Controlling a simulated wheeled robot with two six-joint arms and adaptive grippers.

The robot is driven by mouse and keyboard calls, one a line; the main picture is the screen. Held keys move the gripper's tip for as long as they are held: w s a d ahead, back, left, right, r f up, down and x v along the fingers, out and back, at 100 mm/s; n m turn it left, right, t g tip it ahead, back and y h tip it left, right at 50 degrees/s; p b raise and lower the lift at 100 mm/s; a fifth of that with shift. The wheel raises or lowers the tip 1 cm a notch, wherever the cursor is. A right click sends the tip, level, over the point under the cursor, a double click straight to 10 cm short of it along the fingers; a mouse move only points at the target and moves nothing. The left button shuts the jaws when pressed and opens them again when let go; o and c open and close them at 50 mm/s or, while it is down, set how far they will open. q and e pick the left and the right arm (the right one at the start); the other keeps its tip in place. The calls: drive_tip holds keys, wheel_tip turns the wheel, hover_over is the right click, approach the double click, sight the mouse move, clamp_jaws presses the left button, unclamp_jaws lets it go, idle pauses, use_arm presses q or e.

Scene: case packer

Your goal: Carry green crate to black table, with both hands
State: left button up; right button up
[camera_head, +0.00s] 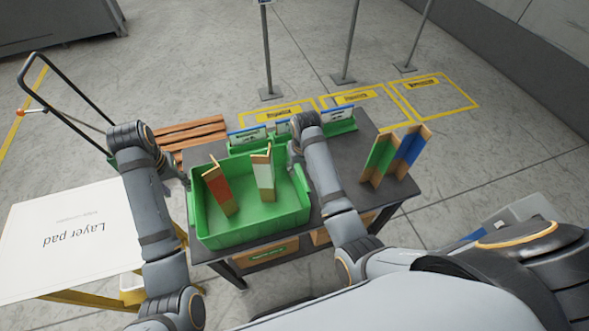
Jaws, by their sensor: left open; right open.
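The green crate (254,237) sits on the dark table (372,209) in front of me. It holds a red carton (221,191) and a pale green carton (264,174), both with tan edges. My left gripper (181,182) is at the crate's left side and is open; the arm partly hides it. My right gripper (292,156) is at the crate's far right corner, open, largely hidden behind my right forearm. I cannot tell whether either gripper touches the crate.
Green bins (341,126) with labels line the table's far edge. Green and blue cartons (392,156) stand at its right. A white layer pad (68,240) lies at left, near a wooden pallet (190,134) and a cart handle (66,118). Yellow-marked floor bays (440,98) lie beyond.

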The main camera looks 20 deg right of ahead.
wheel_tip(320, 180, up, 9)
drive_tip(key=s, duration=0.1)
drive_tip(key=shift+f, duration=0.1)
idle(0.4)
